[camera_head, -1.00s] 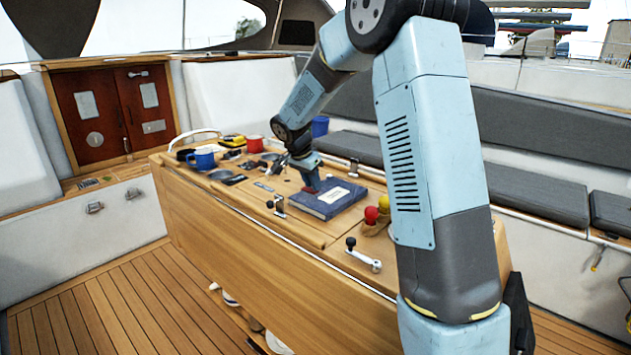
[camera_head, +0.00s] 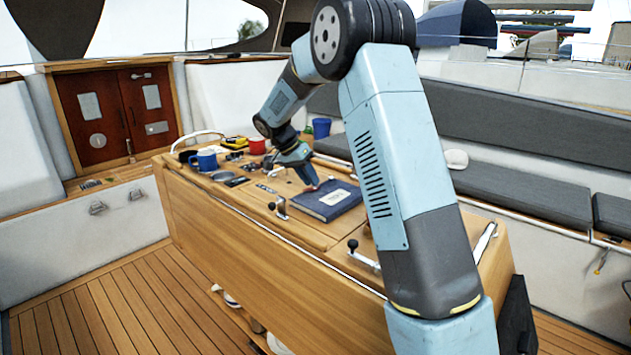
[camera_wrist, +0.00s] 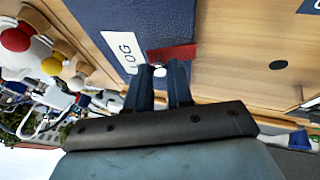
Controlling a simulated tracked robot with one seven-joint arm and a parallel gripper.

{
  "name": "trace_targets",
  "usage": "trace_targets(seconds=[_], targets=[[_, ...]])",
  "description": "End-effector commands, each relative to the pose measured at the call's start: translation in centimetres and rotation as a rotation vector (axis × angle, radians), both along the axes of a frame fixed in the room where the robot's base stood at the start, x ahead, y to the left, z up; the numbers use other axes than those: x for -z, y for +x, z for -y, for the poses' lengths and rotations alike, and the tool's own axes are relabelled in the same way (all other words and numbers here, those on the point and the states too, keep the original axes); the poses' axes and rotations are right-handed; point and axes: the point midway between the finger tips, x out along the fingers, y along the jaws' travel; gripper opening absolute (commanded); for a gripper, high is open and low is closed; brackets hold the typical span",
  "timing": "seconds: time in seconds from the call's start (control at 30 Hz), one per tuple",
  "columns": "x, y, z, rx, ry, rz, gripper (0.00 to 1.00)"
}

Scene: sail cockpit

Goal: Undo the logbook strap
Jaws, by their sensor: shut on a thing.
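The dark blue logbook (camera_head: 330,203) lies flat on the wooden cockpit table. Its white LOG label (camera_wrist: 124,52) shows in the wrist view. The red strap (camera_wrist: 172,54) is a short piece at the book's edge, directly beyond my fingertips. My gripper (camera_head: 313,186) reaches down at the far edge of the logbook. In the wrist view my gripper (camera_wrist: 160,74) has its two dark fingers close together, shut on the strap's end. A small greyish bit shows between the tips. The fingers hide part of the strap, so I cannot tell whether it is still fastened.
Blue mug (camera_head: 204,160), red mug (camera_head: 257,146) and a yellow item (camera_head: 235,142) stand at the table's far end. A winch handle (camera_head: 362,254) lies at the near end. My arm covers the table's right side.

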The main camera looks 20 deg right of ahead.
Motion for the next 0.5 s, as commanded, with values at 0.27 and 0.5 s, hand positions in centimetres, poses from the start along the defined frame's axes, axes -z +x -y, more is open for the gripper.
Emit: trace_targets(seconds=[0.27, 0.5], targets=[[-0.3, 1.5, -1.1, -0.002, -0.149, -0.218, 0.00], [-0.4, 2.7, -1.9, -0.001, -0.277, -0.407, 0.00]])
